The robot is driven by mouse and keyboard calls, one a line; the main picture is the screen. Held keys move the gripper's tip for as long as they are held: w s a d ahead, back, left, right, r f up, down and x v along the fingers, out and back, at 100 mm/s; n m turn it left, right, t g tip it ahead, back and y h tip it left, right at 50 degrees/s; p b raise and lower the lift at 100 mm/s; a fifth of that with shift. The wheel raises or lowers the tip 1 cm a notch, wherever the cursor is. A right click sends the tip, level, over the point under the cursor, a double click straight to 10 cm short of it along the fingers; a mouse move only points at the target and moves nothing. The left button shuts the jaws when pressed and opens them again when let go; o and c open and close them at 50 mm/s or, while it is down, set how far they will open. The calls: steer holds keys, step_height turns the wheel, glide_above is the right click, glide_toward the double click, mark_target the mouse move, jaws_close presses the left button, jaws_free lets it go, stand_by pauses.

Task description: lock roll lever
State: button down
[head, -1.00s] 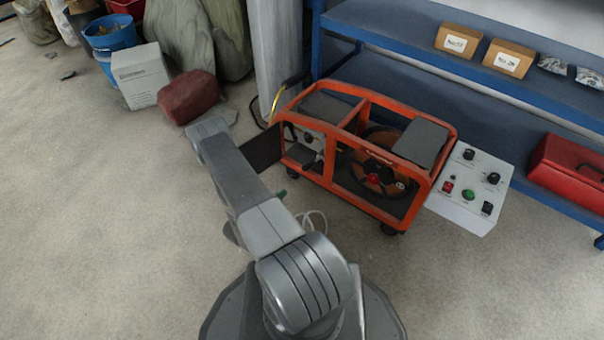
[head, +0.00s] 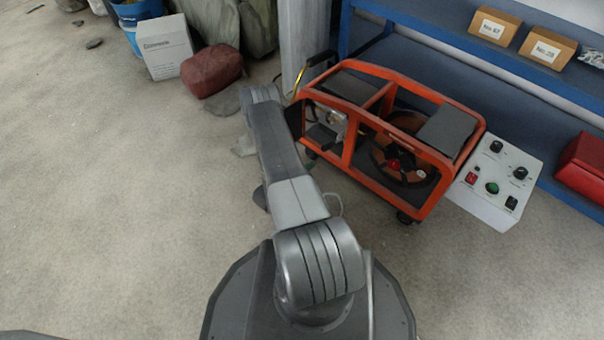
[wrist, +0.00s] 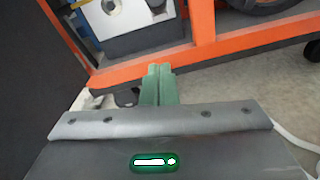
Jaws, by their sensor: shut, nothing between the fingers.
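The welding machine is an orange-framed cart (head: 440,180) at the right of the head view. Its right bay holds a reel (head: 378,157) with a red centre. Its left bay holds a grey-white unit (head: 335,118); in the wrist view a white box (wrist: 118,42) with a dark round part shows behind the orange lower rail (wrist: 200,55). I cannot make out the roll lever for certain in either view. My gripper (wrist: 159,72) has green fingers, shut and empty, in front of the lower rail.
A dark panel (wrist: 30,60) stands close at the left of the wrist view. A control panel (head: 495,185) juts from the cart's right side. A blue shelf (head: 450,40) stands behind. A red-brown sack (head: 212,70) and a white box (head: 164,46) lie left.

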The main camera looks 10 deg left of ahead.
mark_target(333, 144)
steer(key=w+d+r+b, duration=0.2)
steer(key=w+d+r, duration=0.1)
steer(key=d, duration=0.1)
steer(key=shift+w+r, duration=0.15)
steer(key=shift+w, duration=0.1)
steer(key=shift+a+r, duration=0.1)
steer(key=shift+r, duration=0.05)
stand_by(0.4)
steer(key=shift+r+g+y+p, duration=0.4)
steer(key=shift+g+y+p, duration=0.15)
steer(key=shift+p, duration=0.5)
